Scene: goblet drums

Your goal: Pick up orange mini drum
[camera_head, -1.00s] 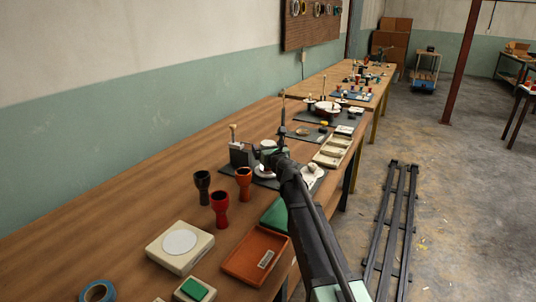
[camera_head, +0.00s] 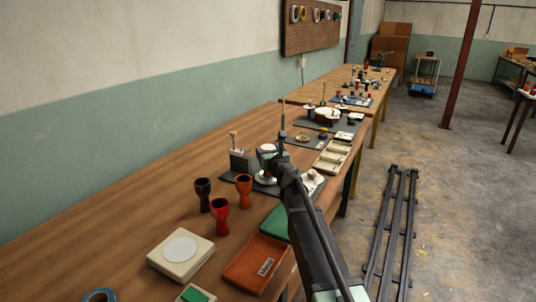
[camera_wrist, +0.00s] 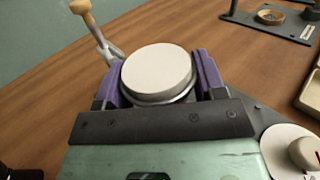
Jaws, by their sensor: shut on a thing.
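The orange goblet-shaped drum (camera_head: 243,190) stands upright on the wooden bench, left of my gripper and apart from it. My gripper (camera_wrist: 159,78) has its purple fingers shut on a round piece with a flat white top (camera_wrist: 157,70) and a grey rim. The lower part of that piece is hidden by my gripper. In the camera_head view my gripper (camera_head: 268,155) is small and partly hidden by my arm. A red goblet (camera_head: 220,215) and a black goblet (camera_head: 203,193) stand beside the orange one.
A tool with a wooden handle (camera_head: 234,140) stands close behind my gripper. A white disc with a knob (camera_head: 312,182) lies to the right. A cream box (camera_head: 181,254), an orange tray (camera_head: 255,264) and a green mat (camera_head: 277,223) lie nearer. The bench's left part is clear.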

